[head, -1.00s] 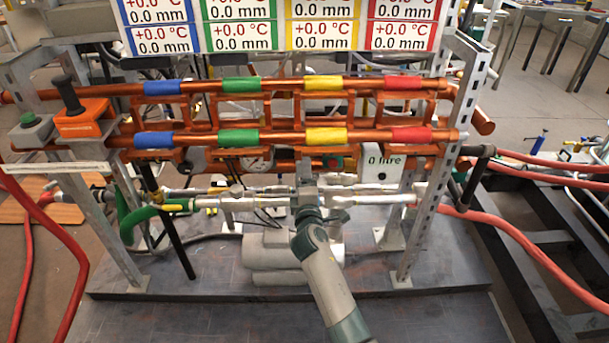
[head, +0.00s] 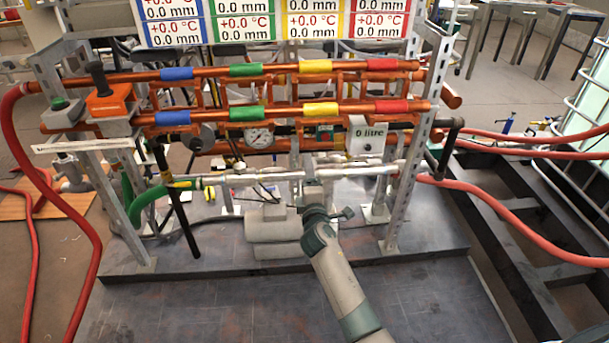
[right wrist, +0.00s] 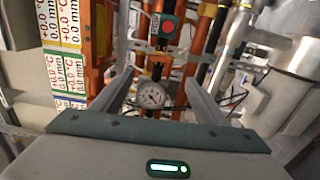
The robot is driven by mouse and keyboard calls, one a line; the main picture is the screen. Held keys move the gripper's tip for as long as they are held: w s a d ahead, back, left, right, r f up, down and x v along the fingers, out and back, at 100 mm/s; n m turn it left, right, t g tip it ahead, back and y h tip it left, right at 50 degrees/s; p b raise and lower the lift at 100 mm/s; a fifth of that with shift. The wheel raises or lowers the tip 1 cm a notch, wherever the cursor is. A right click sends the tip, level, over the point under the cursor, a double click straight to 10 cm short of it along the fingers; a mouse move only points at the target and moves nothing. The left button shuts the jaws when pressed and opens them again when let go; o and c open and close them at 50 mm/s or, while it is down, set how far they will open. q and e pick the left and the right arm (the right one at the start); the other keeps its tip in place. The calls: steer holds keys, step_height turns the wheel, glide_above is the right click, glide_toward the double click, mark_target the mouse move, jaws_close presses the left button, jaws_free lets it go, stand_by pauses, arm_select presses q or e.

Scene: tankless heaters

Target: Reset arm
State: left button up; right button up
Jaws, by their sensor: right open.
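My right arm rises from the bottom of the head view, with its gripper (head: 312,190) in front of the silver pipes at the lower middle of the heater rig. In the right wrist view the right gripper (right wrist: 158,76) is open, its two grey fingers apart. A round pressure gauge (right wrist: 153,95) shows between and beyond the fingers, and nothing is held. The same gauge (head: 259,137) is on the rig in the head view. The right fingertips are hard to make out in the head view. My left gripper is not in view.
The rig's copper pipes (head: 290,68) carry blue, green, yellow and red bands. A green-and-red button box (right wrist: 168,26) and silver pipes (right wrist: 238,45) are close beyond the fingers. Red hoses (head: 70,215) run along both sides. The dark base plate (head: 200,300) is clear in front.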

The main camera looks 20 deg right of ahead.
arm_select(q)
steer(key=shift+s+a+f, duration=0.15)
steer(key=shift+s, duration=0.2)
arm_select(e)
steer(key=shift+s, duration=0.25)
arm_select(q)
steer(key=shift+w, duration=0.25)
arm_select(e)
steer(key=shift+f, duration=0.15)
